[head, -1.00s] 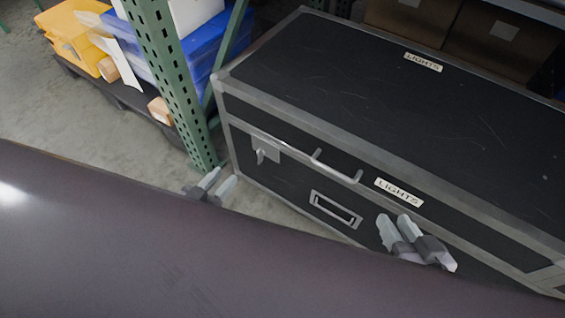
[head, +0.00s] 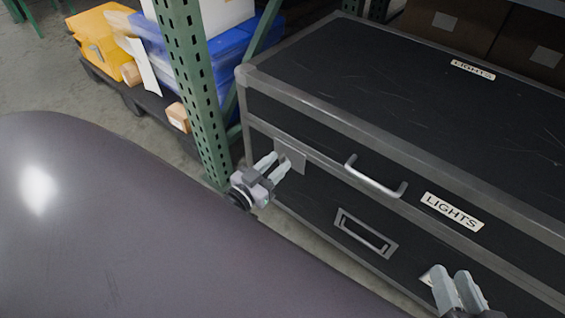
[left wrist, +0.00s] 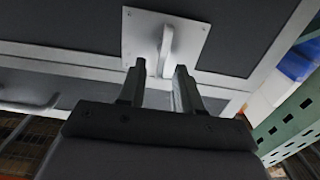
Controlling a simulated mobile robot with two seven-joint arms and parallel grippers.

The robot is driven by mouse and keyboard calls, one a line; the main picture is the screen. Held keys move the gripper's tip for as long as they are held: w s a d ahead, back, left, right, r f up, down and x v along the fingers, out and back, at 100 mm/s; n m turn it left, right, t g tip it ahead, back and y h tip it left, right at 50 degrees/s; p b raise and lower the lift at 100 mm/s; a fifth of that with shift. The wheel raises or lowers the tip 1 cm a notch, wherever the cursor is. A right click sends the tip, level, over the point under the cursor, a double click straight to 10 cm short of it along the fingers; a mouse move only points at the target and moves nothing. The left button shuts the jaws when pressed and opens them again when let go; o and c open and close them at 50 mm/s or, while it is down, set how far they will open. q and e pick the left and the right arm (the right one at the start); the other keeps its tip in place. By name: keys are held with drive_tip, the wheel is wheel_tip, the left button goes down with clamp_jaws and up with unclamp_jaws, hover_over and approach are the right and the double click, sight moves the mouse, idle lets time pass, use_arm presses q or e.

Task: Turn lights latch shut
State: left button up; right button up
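The black case with grey metal edging and LIGHTS labels (head: 453,212) fills the right of the head view. Its latch plate (head: 296,152) is on the front face near the left corner. In the left wrist view the plate (left wrist: 140,32) carries a grey latch lever (left wrist: 166,48) whose free end points toward my gripper. My left gripper (head: 270,162) is open in front of the latch; in the wrist view its fingertips (left wrist: 160,70) lie on either side of the lever's end. Contact cannot be told. My right gripper (head: 450,272) is open and empty before the case's lower front.
A metal handle (head: 375,185) and a recessed frame (head: 366,233) are on the case front. A green rack post (head: 195,90) stands close left of the case. Yellow (head: 103,40) and blue bins (head: 226,55) sit behind it on a low dark shelf.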

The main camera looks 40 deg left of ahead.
use_arm(q)
drive_tip(key=shift+w+d+b, duration=0.1)
drive_tip(key=shift+w+b, duration=0.2)
drive_tip(key=shift+w, duration=0.9)
use_arm(e)
drive_tip(key=shift+s+d, duration=0.1)
drive_tip(key=shift+d, duration=0.2)
use_arm(q)
clamp_jaws()
